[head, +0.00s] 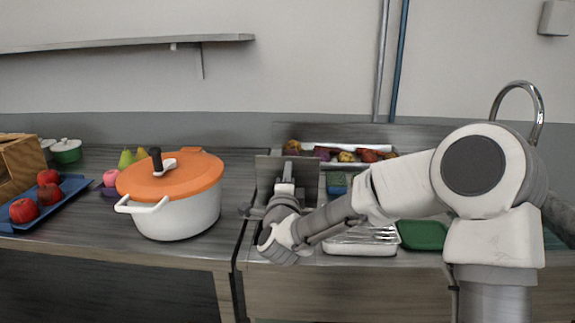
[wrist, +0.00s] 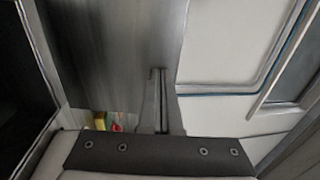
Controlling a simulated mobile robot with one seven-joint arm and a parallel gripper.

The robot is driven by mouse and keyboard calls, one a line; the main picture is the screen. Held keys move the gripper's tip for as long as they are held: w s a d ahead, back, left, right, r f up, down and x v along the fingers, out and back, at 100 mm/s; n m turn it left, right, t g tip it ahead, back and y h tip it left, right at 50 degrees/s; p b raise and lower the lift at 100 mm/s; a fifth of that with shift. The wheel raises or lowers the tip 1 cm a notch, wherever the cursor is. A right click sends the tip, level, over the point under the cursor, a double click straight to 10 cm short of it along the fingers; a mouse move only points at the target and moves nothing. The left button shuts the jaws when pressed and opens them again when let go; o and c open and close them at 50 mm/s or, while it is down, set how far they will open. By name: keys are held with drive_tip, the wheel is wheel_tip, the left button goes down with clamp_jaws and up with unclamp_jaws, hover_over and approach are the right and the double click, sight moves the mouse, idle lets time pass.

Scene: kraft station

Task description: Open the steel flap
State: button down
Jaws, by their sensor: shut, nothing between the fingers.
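The steel flap (head: 266,168) appears to be the grey panel standing upright behind my gripper in the head view. In the wrist view a broad brushed-steel surface (wrist: 115,50), likely the same flap, fills the left centre. My gripper (head: 286,168) points away from me at the panel and hides part of it. In the wrist view the gripper's fingers (wrist: 158,75) are together, empty, and overlap the right part of the steel. I cannot tell whether they touch it. The flap's hinge and any handle are not clear.
A white pot (head: 178,212) with an orange lid stands left of my arm. A blue tray (head: 75,185) with red fruit lies farther left. Behind my arm are a white tray (head: 335,147) of food, a foil-like tray (head: 360,242) and a green tray (head: 421,235). A tap (head: 538,100) rises at right.

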drive_tip(key=w+g+p, duration=0.1)
drive_tip(key=w+r+g, duration=0.1)
drive_tip(key=w, duration=0.1)
drive_tip(key=shift+w+p, duration=0.3)
drive_tip(key=shift+p, duration=0.1)
drive_tip(key=shift+w+d, duration=0.1)
drive_tip(key=shift+w, duration=0.3)
